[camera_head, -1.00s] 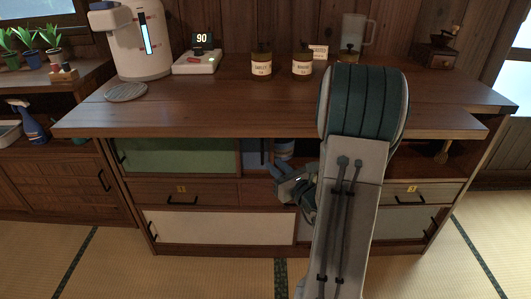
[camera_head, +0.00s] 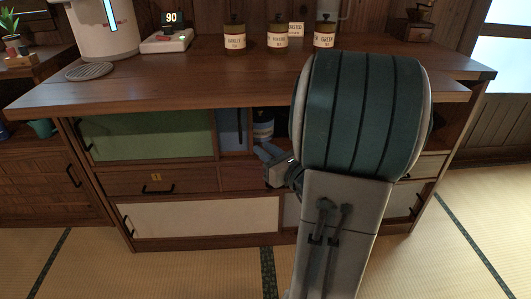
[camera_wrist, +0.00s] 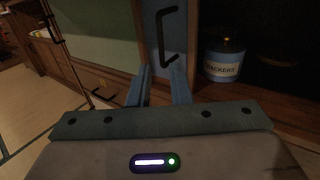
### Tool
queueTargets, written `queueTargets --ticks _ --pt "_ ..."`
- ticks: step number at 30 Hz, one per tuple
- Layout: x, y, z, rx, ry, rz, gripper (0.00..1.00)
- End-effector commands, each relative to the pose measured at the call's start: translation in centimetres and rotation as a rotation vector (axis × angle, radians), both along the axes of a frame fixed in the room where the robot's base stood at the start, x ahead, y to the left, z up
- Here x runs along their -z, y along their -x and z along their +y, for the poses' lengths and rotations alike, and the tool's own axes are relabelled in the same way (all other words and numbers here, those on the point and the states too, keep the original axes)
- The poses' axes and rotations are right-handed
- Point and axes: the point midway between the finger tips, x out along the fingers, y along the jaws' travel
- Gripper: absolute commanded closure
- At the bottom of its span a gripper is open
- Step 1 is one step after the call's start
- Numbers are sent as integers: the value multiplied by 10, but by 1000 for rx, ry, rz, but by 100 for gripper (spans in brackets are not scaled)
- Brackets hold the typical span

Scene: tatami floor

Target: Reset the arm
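My arm stands in front of the wooden cabinet in the head view, its large green-banded joint covering part of the counter's right side. My gripper (camera_head: 272,158) shows partly to the left of the arm, in front of the cabinet. In the wrist view my gripper (camera_wrist: 161,72) has its two blue fingers apart with nothing between them. They point toward a blue door (camera_wrist: 165,40) with a dark handle. A jar labelled "crackers" (camera_wrist: 222,62) stands on a shelf to the right of the fingers.
The wooden counter (camera_head: 200,88) holds labelled jars (camera_head: 277,38), a white dispenser (camera_head: 100,30), a scale (camera_head: 167,42) reading 90 and a round coaster (camera_head: 90,71). Below are a green sliding panel (camera_head: 150,135) and drawers (camera_head: 150,182). Tatami floor (camera_head: 190,270) is clear in front.

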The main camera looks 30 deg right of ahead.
Motion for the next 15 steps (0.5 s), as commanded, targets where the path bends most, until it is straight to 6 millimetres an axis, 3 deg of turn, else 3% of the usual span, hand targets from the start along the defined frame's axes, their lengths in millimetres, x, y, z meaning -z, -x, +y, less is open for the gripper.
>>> queueTargets --ticks 12,15 --pt "-1 0 0 -1 1 0 82" --pt "-10 -1 9 -31 18 5 82"
